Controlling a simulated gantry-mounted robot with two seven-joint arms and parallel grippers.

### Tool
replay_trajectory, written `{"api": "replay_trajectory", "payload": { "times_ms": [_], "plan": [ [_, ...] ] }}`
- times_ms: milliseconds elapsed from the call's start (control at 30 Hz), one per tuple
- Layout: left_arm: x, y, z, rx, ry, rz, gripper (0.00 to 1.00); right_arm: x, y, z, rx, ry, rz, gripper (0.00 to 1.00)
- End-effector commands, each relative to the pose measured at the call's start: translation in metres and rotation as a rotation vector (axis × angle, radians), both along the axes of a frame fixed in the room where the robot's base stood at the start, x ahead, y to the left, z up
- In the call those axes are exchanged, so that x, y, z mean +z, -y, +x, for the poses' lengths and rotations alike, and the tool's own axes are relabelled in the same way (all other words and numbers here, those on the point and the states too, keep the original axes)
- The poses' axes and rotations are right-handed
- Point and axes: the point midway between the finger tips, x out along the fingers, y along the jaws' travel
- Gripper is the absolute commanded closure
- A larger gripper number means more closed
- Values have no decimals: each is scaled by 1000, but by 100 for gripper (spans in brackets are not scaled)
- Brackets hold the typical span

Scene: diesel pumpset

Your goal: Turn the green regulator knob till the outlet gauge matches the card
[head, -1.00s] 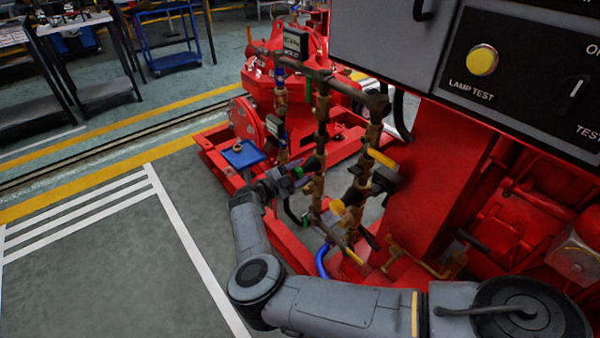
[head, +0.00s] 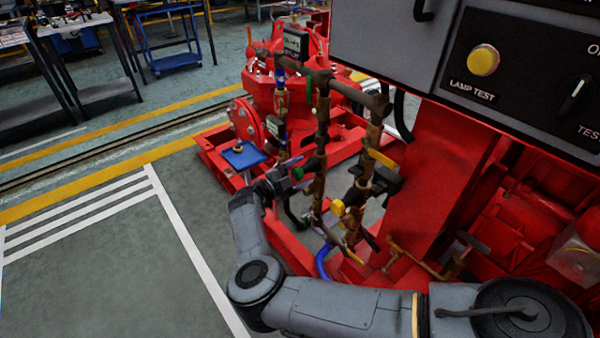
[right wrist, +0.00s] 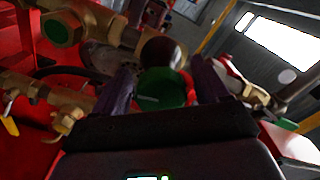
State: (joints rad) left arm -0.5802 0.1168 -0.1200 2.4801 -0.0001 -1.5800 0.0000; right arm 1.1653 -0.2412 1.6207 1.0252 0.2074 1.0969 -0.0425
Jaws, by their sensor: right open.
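The green regulator knob (head: 297,173) sits on the brass pipework in the head view, mostly hidden by my right gripper (head: 287,180). In the right wrist view the green knob (right wrist: 162,88) lies between the two dark fingers of my right gripper (right wrist: 160,88). The fingers stand open, one on each side of it; I cannot tell if they touch it. A small framed plate with writing (head: 296,42) stands above the pipes; its text is too small to read. I cannot make out the outlet gauge's reading. My left gripper is out of view.
Brass pipes and valves with yellow handles (head: 381,158) stand close right of my right gripper. A grey control panel (head: 390,48) overhangs at upper right. The red pumpset frame (head: 285,240) lies below. The floor at left (head: 90,270) is clear.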

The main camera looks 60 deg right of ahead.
Motion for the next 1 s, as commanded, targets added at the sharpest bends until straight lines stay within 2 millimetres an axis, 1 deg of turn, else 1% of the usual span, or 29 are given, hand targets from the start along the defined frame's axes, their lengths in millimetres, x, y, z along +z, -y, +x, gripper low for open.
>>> {"api": "replay_trajectory", "payload": {
  "times_ms": [167, 333, 467, 600, 800, 1000],
  "plan": [
    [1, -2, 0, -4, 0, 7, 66, 1, -1, 0, -1, 1, -1, 26],
    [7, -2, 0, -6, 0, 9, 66, 2, -12, 5, 1, 1, 0, 26],
    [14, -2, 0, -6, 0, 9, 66, 3, -31, 12, 3, 0, 1, 26],
    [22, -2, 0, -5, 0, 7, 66, 3, -54, 20, 3, 0, 1, 26],
    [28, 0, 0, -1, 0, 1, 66, 2, -83, 31, 2, -1, 1, 26],
    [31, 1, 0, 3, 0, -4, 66, 1, -99, 36, 1, 0, 1, 26]
  ]
}}
